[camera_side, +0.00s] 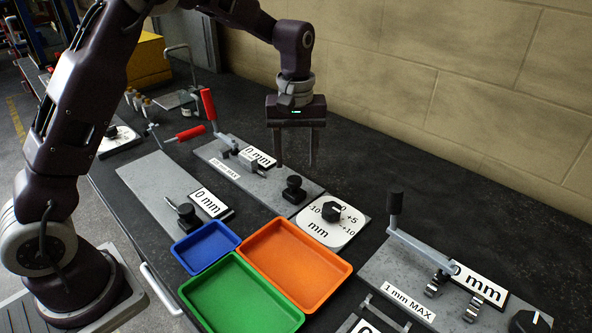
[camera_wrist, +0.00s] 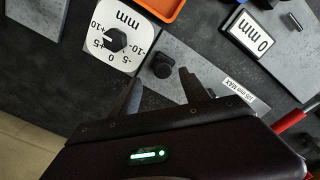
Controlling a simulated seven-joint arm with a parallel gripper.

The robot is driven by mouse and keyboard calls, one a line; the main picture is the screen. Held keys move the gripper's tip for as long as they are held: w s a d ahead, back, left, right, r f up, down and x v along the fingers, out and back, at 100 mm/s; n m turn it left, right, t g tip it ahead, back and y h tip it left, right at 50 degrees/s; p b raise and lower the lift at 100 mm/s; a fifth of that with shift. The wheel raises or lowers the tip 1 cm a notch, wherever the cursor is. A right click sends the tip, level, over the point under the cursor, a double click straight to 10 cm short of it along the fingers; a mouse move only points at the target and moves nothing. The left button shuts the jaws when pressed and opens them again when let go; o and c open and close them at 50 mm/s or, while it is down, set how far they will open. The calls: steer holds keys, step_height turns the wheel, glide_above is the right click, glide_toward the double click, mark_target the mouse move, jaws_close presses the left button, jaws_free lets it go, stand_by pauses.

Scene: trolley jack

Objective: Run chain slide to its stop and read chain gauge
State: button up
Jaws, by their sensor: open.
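My gripper (camera_side: 296,162) is open and empty, pointing down above a grey plate with a black knob (camera_side: 294,188). That knob shows between and just beyond the fingertips (camera_wrist: 160,84) in the wrist view (camera_wrist: 162,65). The plate carries a small metal block, a red-handled lever (camera_side: 209,108), a partly hidden mm readout (camera_side: 261,157) and a mm MAX label. Another grey plate at lower left has a black knob (camera_side: 187,213) and a readout reading 0 mm (camera_side: 208,202). I cannot tell which fixture is the chain slide or chain gauge.
A white dial (camera_side: 318,231) marked in mm with a black knob sits near the gripper. Blue (camera_side: 204,245), orange (camera_side: 295,262) and green (camera_side: 242,300) trays lie in front. A plate marked 1 mm MAX (camera_side: 408,300) with an upright black-handled lever (camera_side: 394,205) stands at right.

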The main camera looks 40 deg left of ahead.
mark_target(295, 179)
steer(key=shift+r, duration=0.95)
steer(key=shift+a, duration=0.25)
steer(key=shift+f, duration=0.2)
step_height(295, 179, down, 7)
steer(key=shift+r, duration=0.1)
jaws_close()
stand_by(0.7)
